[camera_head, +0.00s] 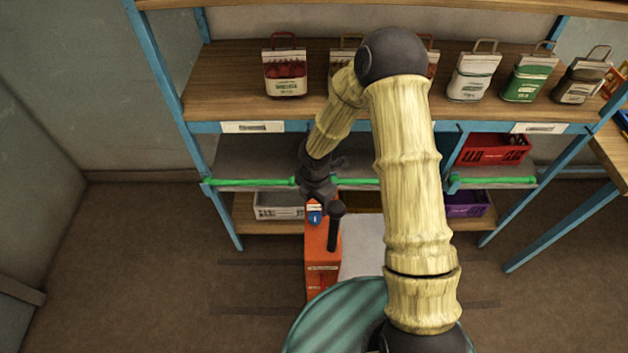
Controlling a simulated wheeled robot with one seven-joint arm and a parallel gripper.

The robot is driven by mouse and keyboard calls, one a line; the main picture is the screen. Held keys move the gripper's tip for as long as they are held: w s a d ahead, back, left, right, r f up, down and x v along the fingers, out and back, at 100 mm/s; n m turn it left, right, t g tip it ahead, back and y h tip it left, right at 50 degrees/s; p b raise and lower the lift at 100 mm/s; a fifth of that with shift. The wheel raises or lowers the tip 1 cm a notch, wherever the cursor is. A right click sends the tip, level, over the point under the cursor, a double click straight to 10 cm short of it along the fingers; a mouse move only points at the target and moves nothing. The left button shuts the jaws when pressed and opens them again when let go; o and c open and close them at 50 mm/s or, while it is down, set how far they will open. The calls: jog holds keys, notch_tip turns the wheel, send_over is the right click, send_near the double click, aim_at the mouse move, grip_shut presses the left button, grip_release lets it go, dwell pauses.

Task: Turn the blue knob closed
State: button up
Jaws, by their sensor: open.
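The blue knob (315,216) is small and sits near the top of an orange box (322,275) that stands in front of the shelf. A pale patch lies just above the knob. My gripper (316,199) is dark and hangs at the end of my bamboo-coloured arm, just above and partly over the knob. Its jaws are open and hold nothing that I can see. The knob's exact turn angle is too small to read, and I cannot tell whether a finger touches it.
A dark post with a round top (337,210) stands beside the knob. The blue-framed shelf (220,90) holds several sacks on top. Below are a green rail (250,182), a red crate (492,149), a white crate (278,206) and a purple crate (468,204). Floor at left is free.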

notch_tip(320, 180, up, 10)
jog(key=shift+a, duration=0.15)
jog(key=shift+w, duration=0.1)
dwell(0.5)
